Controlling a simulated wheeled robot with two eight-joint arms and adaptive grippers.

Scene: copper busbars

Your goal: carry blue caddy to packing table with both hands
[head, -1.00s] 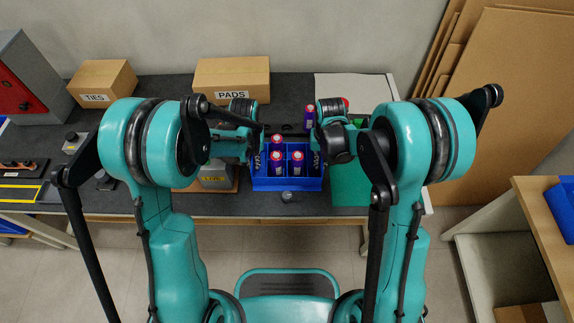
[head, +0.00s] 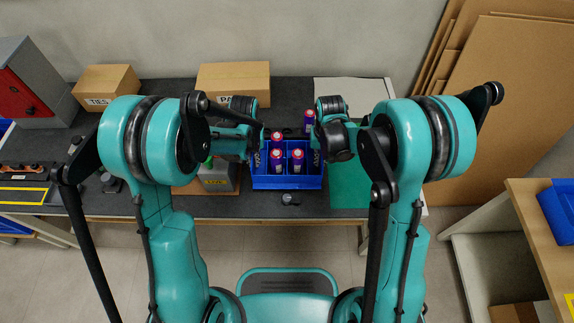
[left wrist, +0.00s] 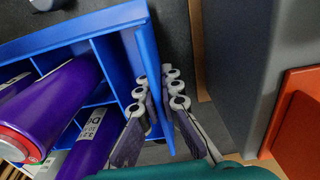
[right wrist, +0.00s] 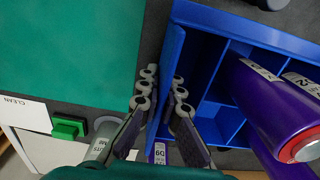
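The blue caddy (head: 288,183) is in the middle of the head view, over the front part of the dark bench. Three purple bottles with red and white tops stand in its compartments. My left gripper (head: 258,150) is at its left wall; in the left wrist view its fingers (left wrist: 157,90) straddle the blue wall (left wrist: 149,50). My right gripper (head: 318,150) is at its right wall; in the right wrist view its fingers (right wrist: 163,88) straddle that wall (right wrist: 172,45). Both look shut on the caddy. The underside of the caddy is hidden.
A grey container (head: 217,178) stands close left of the caddy and a green mat (head: 350,185) lies close right. Another purple bottle (head: 310,119) stands behind. Cardboard boxes (head: 233,76) are at the back. A wooden-topped table (head: 535,215) with a blue bin (head: 560,212) is at right.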

